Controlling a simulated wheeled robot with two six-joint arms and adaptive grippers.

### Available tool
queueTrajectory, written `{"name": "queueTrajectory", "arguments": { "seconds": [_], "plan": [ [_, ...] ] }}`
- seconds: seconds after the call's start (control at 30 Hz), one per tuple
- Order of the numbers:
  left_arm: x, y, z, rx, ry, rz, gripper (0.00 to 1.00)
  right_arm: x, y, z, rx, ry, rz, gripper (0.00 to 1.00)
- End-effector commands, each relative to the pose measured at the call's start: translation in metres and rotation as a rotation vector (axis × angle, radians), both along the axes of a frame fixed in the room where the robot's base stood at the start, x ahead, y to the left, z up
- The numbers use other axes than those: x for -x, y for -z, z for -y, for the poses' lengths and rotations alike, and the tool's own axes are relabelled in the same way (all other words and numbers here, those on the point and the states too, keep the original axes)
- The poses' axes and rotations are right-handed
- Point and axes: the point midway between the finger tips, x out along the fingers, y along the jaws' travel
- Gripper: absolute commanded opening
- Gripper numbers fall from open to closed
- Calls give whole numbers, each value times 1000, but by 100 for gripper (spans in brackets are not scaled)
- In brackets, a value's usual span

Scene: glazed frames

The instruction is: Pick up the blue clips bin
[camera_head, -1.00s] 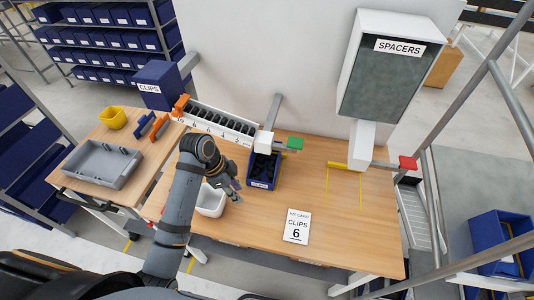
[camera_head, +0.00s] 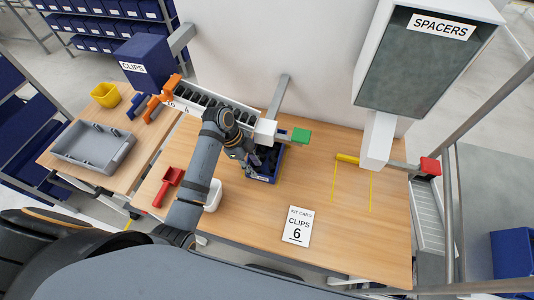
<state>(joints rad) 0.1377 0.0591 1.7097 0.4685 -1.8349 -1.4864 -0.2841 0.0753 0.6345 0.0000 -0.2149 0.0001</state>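The blue clips bin (camera_head: 262,180) stands on the wooden table under the end of the clips chute, with dark clips inside. My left gripper (camera_head: 256,162) is over the bin at its left side and hides part of its rim and contents. Whether its fingers are open, or touch the bin, cannot be made out. My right gripper does not show.
A white tub (camera_head: 213,195) and a red scoop (camera_head: 168,186) lie left of the bin. A kit card reading "CLIPS 6" (camera_head: 297,227) lies in front. The table's right part is mostly clear.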

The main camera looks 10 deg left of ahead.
Motion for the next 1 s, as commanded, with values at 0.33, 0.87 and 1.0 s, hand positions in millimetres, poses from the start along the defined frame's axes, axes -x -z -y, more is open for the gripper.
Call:
{"name": "queueTrajectory", "arguments": {
  "seconds": [0.33, 0.87, 1.0],
  "plan": [
    [2, 24, 12, 3, 0, -7, 31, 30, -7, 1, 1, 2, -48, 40],
    [3, 52, 21, 0, 0, -6, 19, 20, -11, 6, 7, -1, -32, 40],
    [4, 53, 21, -1, 1, -9, 0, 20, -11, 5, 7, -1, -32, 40]
  ]
}}
